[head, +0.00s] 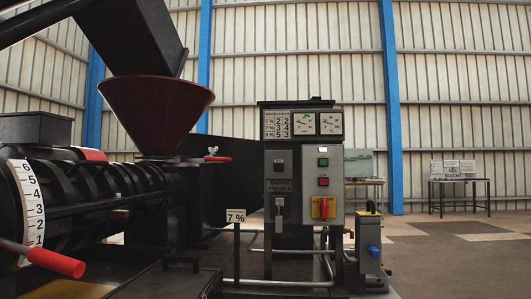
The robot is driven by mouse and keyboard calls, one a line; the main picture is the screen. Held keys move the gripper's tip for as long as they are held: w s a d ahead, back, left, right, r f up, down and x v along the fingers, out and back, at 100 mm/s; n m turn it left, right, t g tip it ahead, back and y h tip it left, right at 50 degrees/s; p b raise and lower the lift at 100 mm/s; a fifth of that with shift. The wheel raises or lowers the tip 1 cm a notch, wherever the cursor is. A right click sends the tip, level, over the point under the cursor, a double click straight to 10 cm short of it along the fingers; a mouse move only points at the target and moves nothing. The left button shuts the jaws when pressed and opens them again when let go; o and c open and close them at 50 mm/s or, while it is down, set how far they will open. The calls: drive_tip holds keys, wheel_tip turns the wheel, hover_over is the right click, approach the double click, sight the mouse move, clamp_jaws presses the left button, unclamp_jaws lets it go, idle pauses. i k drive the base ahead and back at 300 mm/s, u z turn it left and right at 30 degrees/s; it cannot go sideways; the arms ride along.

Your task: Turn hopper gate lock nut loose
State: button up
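The dark red hopper (157,112) is a funnel on top of the black screw press, left of centre. At its right is a small silver wing-shaped nut (212,151), which looks like the gate lock nut. It sits just above a red-ended lever (217,159), apparently the gate handle. Both are small, and I cannot tell how tight the nut is. My gripper is not in view.
A black chute (130,35) slopes down to the hopper. A red-handled lever (56,262) sticks out at lower left beside a numbered scale (33,205). A control cabinet (303,175) and a "7 %" sign (236,216) stand right of the press. Open floor lies at right.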

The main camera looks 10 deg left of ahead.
sight(210, 148)
drive_tip(key=z, duration=0.25)
drive_tip(key=i, duration=0.65)
drive_tip(key=u, duration=0.55)
drive_tip(key=i, duration=0.65)
drive_tip(key=u, duration=0.7)
